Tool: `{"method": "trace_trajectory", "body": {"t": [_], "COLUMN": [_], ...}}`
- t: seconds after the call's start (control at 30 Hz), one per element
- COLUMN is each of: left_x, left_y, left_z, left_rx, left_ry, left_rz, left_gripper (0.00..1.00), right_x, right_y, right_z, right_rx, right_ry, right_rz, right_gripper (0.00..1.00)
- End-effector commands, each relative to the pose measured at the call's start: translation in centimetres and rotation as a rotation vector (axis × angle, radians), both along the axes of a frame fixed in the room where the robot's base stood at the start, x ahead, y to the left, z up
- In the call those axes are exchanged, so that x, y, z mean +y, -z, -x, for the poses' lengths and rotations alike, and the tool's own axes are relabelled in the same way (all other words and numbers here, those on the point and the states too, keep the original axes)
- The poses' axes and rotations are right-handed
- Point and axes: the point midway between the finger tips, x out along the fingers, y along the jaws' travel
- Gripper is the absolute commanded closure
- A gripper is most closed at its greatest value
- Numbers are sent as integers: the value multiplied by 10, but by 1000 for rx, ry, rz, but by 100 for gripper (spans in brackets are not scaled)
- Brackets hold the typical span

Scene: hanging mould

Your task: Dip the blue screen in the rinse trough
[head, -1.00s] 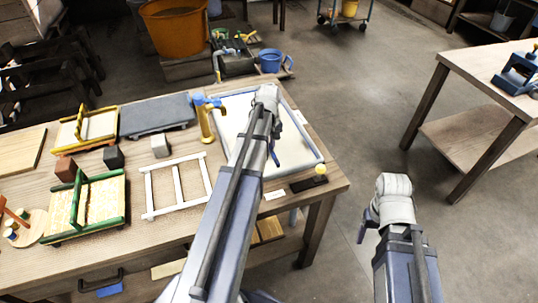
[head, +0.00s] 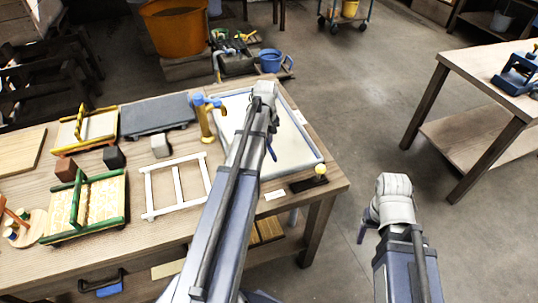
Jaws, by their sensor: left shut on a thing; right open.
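The rinse trough appears to be the pale basin with a blue-grey rim (head: 305,127) at the right end of the long table, beside a brass tap with a blue top (head: 206,118). My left arm crosses over the basin. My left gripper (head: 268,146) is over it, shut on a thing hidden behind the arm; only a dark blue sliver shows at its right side. I cannot make out the blue screen, nor whether the held thing touches the basin. My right gripper (head: 366,228) is open, above the floor to the right of the table.
On the long table (head: 185,232) are a white frame (head: 177,187), a green-edged rack (head: 122,205), a yellow-edged rack (head: 83,130) and a grey slab (head: 157,115). A blue device (head: 517,72) stands on the right table (head: 480,62). The floor between the tables is clear.

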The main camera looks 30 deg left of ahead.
Motion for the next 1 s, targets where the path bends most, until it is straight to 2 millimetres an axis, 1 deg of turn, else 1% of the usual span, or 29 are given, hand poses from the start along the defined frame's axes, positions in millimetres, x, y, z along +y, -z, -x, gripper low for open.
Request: {"method": "trace_trajectory", "body": {"t": [0.4, 0.77, 0.87, 1.0], "left_x": [-20, -20, -20, -20], "left_y": [0, -1, -5, -16], "left_z": [17, 17, 17, 17], "left_rx": [0, 0, 0, 0], "left_ry": [1, 0, 0, 0], "left_rz": [0, 0, 0, 0], "left_gripper": [100, 100, 100, 100], "right_x": [0, 0, 0, 0], "right_y": [0, -1, -5, -16], "right_z": [0, 0, 0, 0], "right_rx": [0, 0, 0, 0], "right_ry": [0, 0, 0, 0], "right_rz": [0, 0, 0, 0], "right_gripper": [31, 31, 31, 31]}}
